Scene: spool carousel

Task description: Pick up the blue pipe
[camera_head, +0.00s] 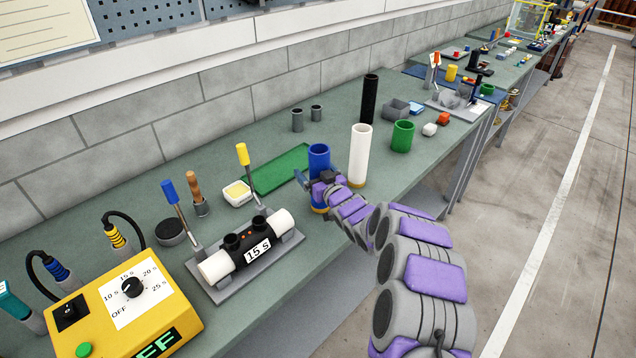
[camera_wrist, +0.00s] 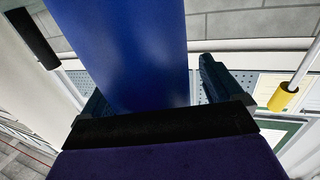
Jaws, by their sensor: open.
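The blue pipe (camera_head: 318,158) stands upright on the green workbench, near its front edge, in the head view. It has an open top, and a yellowish ring shows at its base. My gripper (camera_head: 318,184) is at the pipe's middle height, on its near side. In the wrist view the blue pipe (camera_wrist: 130,50) fills the space between the two dark fingers of my gripper (camera_wrist: 150,88). The fingers are open, one on each side of the pipe. A gap shows beside the right finger; contact on the left side cannot be told.
A white pipe (camera_head: 359,156) stands just right of the blue one. A green cup (camera_head: 402,136) and a black pipe (camera_head: 369,99) stand farther along. A green mat (camera_head: 276,169) lies to the left, with a clamped white pipe fixture (camera_head: 246,250) nearer. A yellow control box (camera_head: 125,305) sits at front left.

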